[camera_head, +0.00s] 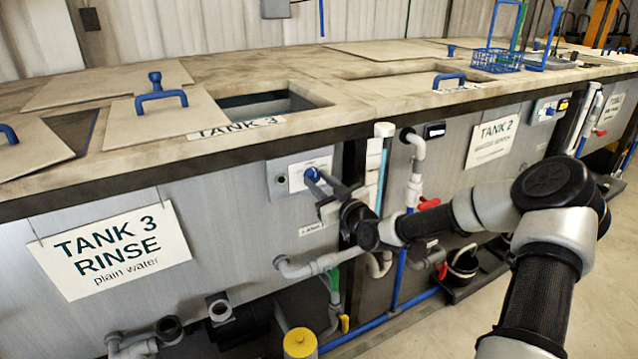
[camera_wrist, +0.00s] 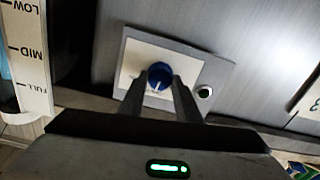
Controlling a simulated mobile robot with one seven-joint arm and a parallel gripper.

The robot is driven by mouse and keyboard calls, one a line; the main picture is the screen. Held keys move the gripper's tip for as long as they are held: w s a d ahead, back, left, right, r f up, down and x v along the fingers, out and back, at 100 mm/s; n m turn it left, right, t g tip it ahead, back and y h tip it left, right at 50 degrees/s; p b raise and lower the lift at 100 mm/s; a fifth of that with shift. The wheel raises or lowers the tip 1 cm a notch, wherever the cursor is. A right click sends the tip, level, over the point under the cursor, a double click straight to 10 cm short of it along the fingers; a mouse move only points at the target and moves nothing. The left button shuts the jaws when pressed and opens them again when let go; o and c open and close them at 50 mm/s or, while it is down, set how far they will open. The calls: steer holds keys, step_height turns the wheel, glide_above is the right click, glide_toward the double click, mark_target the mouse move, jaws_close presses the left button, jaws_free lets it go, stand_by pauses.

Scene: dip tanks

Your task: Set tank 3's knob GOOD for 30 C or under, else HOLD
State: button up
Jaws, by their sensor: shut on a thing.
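Tank 3's blue knob (camera_head: 312,173) sits on a pale control panel on the tank's grey front, below the rim. My gripper (camera_head: 318,184) reaches it from the right and is shut on it. In the wrist view the knob (camera_wrist: 159,73) is between the two fingertips (camera_wrist: 158,84), and a short white mark on it points down in the picture. The panel's lettering cannot be read, so the knob's setting is unclear. The TANK 3 RINSE plain water sign (camera_head: 110,248) hangs to the left. I can read no temperature for tank 3.
A level scale marked LOW, MID, FULL (camera_wrist: 25,60) appears upside down beside the panel. A round green-centred button or light (camera_wrist: 205,91) is on the panel. A dark display (camera_head: 434,130), unreadable, is right of the gauge tube (camera_head: 375,165). Pipes (camera_head: 320,264) run below my gripper.

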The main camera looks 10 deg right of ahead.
steer(key=m+b, duration=0.1)
steer(key=m, duration=0.9)
steer(key=shift+m, duration=0.4)
stand_by(0.4)
steer(key=o, duration=1.1)
steer(key=shift+c, duration=0.2)
steer(key=p+v, duration=0.2)
steer(key=v, duration=1.5)
steer(key=shift+s+f, duration=0.25)
